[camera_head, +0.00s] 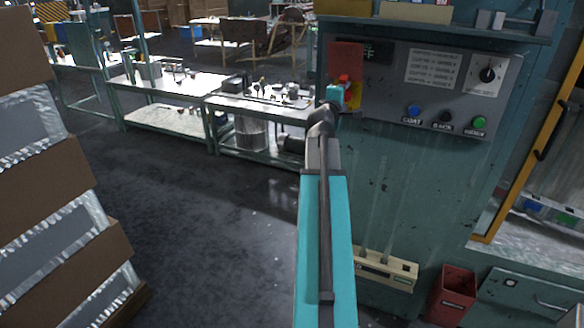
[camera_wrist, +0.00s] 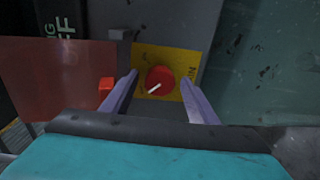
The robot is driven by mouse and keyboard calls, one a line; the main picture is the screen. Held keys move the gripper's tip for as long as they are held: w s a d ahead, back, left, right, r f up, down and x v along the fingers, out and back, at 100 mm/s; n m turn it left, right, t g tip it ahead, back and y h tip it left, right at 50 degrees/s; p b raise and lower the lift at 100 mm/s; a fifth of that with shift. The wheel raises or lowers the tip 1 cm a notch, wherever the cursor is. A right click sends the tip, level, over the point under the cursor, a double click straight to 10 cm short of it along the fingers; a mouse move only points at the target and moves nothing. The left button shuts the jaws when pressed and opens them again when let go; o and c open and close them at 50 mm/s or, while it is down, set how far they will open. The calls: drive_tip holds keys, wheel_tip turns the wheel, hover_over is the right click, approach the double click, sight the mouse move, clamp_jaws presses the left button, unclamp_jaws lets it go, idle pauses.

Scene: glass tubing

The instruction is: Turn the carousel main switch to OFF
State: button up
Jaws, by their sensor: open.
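A red rotary knob (camera_wrist: 160,80) with a white pointer sits on a yellow plate (camera_wrist: 180,62); it looks like the main switch. The pointer lies slanted, from lower left to upper right in the wrist view. Faint marks on the plate are too small to read. My gripper (camera_wrist: 159,84) is open, with one finger on each side of the knob; I cannot tell if they touch it. In the head view my gripper (camera_head: 335,95) is at the panel's left end and covers most of the knob. A translucent red flap (camera_wrist: 55,85) stands left of the plate.
The grey control panel (camera_head: 400,95) also carries a black selector (camera_head: 487,73) and blue, black and green buttons. A shelf (camera_head: 430,25) juts out above. A small red block (camera_wrist: 105,88) is close to the left finger. Workbenches (camera_head: 165,85) stand at the back left; the floor between is clear.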

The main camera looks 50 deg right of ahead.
drive_tip(key=s+a+m+t+b, duration=0.1)
drive_tip(key=s+a+m+b, duration=0.4)
drive_tip(key=a+m+b, duration=1)
drive_tip(key=w+a+f+y, duration=0.1)
drive_tip(key=w+f, duration=0.3)
drive_tip(key=f, duration=0.3)
drive_tip(key=w+a+f+n+y+p, duration=0.1)
drive_tip(key=w+f, duration=0.3)
drive_tip(key=f, duration=0.4)
drive_tip(key=w+a+f+n+y+p, duration=0.1)
drive_tip(key=w+a+f+y, duration=0.1)
drive_tip(key=f, duration=0.6)
drive_tip(key=shift+w+y, duration=0.7)
drive_tip(key=shift+w, duration=0.6)
idle(1.5)
drive_tip(key=shift+a, duration=0.1)
idle(0.4)
